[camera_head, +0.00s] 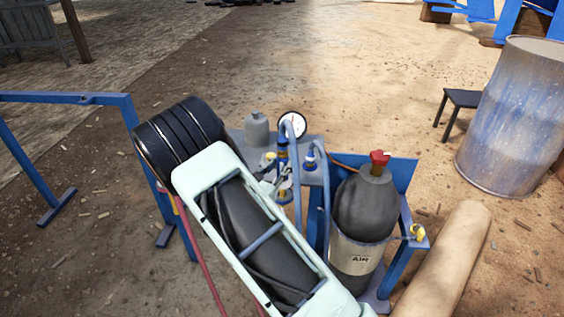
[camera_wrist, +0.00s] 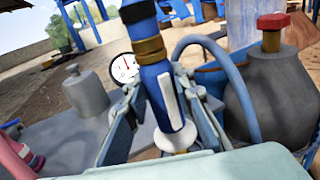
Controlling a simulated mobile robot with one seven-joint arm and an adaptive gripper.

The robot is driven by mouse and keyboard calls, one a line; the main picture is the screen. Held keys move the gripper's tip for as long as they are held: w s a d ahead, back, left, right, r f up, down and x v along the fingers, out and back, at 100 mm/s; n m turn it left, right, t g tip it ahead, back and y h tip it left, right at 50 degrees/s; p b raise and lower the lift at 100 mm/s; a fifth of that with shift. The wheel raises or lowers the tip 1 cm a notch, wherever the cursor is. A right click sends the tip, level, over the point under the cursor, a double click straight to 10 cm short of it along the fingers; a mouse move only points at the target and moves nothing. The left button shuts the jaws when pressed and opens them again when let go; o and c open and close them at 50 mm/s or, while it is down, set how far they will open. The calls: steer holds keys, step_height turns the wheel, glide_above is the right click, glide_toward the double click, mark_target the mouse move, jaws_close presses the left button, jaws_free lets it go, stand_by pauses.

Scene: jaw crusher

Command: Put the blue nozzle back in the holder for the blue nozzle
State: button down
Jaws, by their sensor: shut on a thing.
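My gripper (camera_wrist: 160,95) has its two fingers on either side of the blue nozzle (camera_wrist: 163,90) and is shut on it in the wrist view. The nozzle has a brass ring and a white strip, and stands nearly upright with a slight tilt. A white disc (camera_wrist: 176,138) shows at its lower end; I cannot tell whether it belongs to the nozzle. In the head view the nozzle (camera_head: 282,148) is beside my gripper (camera_head: 272,172), above the grey bench (camera_head: 312,175). A pale blue hose (camera_wrist: 228,62) arches to the right. I cannot make out the blue nozzle's holder clearly.
A pressure gauge (camera_head: 292,124) and grey canister (camera_head: 256,128) stand at the bench's back. A second small blue fitting (camera_head: 310,157) is to the right. A dark air cylinder (camera_head: 364,205) with a red valve stands close right. A pink-red fitting (camera_wrist: 18,158) lies left in the wrist view.

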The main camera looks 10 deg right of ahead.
steer(key=shift+f+b, duration=1.2)
steer(key=shift+f, duration=0.85)
steer(key=c, duration=1.6)
jaws_free()
steer(key=shift+s+a, duration=0.1)
steer(key=v, duration=1.1)
steer(key=shift+s+a, duration=0.25)
steer(key=shift+s, duration=0.05)
